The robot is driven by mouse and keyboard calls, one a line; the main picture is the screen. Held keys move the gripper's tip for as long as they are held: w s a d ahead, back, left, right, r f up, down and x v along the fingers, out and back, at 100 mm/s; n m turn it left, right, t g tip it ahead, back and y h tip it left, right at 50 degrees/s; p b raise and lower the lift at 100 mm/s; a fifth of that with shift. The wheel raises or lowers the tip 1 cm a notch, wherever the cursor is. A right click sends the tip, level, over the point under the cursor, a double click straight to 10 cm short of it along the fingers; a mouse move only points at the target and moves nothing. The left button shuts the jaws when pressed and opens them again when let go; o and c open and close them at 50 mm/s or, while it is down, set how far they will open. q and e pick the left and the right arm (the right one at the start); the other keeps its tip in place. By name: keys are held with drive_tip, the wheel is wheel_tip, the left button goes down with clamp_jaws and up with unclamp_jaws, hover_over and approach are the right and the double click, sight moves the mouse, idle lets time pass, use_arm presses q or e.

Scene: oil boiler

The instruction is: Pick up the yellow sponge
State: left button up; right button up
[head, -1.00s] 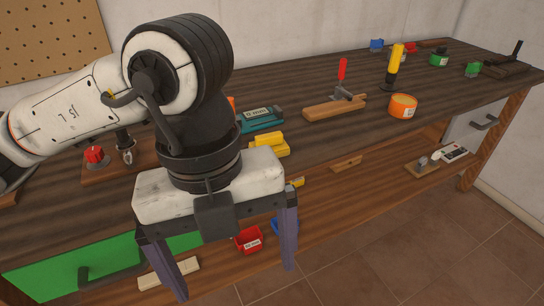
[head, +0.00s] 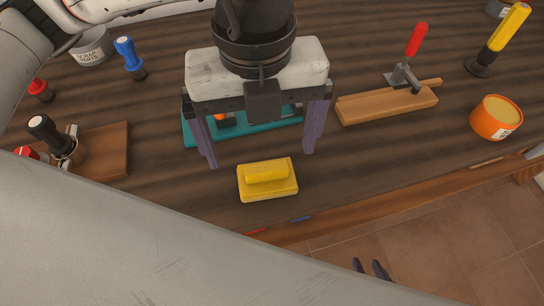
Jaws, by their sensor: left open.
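The yellow sponge (head: 267,188) lies on the dark wooden workbench near its front edge, a flat yellow block with a smaller raised yellow bar on top. My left gripper (head: 260,157) is open and empty, its two purple fingers pointing down, spread wide. In the picture its fingertips are just behind the sponge, one towards each side, and not around it. Two dark fingertips of my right gripper (head: 370,268) show low in the picture, beyond the bench front over the floor. The rest of that gripper is hidden behind my grey arm.
A teal tool (head: 262,127) lies partly hidden behind my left gripper. A wooden block with a red-handled clamp (head: 408,78) and an orange tin (head: 490,117) are to the right. A wooden board with a black-handled tool (head: 105,150) is at left. Bench beside the sponge is clear.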

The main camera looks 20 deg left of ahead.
sight(267, 167)
use_arm(q)
drive_tip(key=shift+s+f, duration=0.2)
drive_tip(key=shift+f, duration=0.7)
drive_tip(key=shift+w+d+f+p, duration=0.1)
drive_tip(key=shift+d+f+p, duration=0.15)
drive_tip(key=shift+f, duration=1.15)
drive_tip(key=shift+w+d+f+p, duration=0.1)
drive_tip(key=shift+f+p, duration=0.1)
drive_tip(key=shift+f, duration=1.15)
drive_tip(key=c, duration=1.2)
drive_tip(key=shift+o, duration=0.2)
wheel_tip(267, 167, up, 10)
drive_tip(key=shift+r, duration=0.1)
drive_tip(key=o, duration=0.5)
drive_tip(key=c, duration=0.4)
use_arm(e)
drive_tip(key=shift+r, duration=0.25)
